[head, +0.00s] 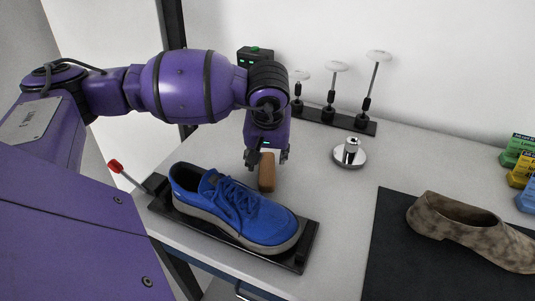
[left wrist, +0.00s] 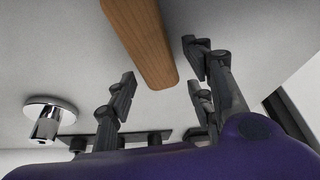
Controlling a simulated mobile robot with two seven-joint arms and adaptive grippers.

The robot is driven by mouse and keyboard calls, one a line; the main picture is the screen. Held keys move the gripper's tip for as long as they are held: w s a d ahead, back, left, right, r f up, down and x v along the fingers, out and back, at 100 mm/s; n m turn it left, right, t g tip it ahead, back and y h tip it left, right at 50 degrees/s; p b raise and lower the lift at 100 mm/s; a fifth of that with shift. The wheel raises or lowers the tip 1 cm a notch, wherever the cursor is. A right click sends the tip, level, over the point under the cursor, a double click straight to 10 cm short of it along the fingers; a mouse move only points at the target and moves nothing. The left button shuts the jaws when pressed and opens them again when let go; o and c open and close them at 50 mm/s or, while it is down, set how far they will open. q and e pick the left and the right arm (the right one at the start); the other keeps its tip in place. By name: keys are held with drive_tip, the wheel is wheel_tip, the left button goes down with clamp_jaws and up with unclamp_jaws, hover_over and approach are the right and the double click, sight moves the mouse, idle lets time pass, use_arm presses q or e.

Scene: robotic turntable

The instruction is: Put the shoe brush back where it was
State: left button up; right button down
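The shoe brush (head: 267,172), a brown wooden block, is on the white table just behind the blue shoe (head: 240,210). Its bristles do not show. My left gripper (head: 267,157) points down over the brush, its fingers apart on either side of the brush's far end. In the left wrist view the brush (left wrist: 142,40) runs in between the open fingers (left wrist: 160,70), with gaps visible on both sides. I cannot tell whether any finger touches it. My right gripper is not in view.
The blue shoe lies on a black platform (head: 310,240) with a red-tipped lever (head: 116,167). A metal knob (head: 350,153) stands right of the gripper, and a rack of upright rods (head: 330,118) behind. A brown shoe (head: 470,232) sits on a dark mat (head: 390,260); coloured boxes (head: 520,175) are far right.

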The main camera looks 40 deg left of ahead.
sight(268, 171)
use_arm(q)
drive_tip(key=shift+r, duration=0.1)
drive_tip(key=shift+r, duration=0.35)
drive_tip(key=v, duration=1.1)
drive_tip(key=shift+r, duration=0.2)
drive_tip(key=shift+s+d, duration=0.1)
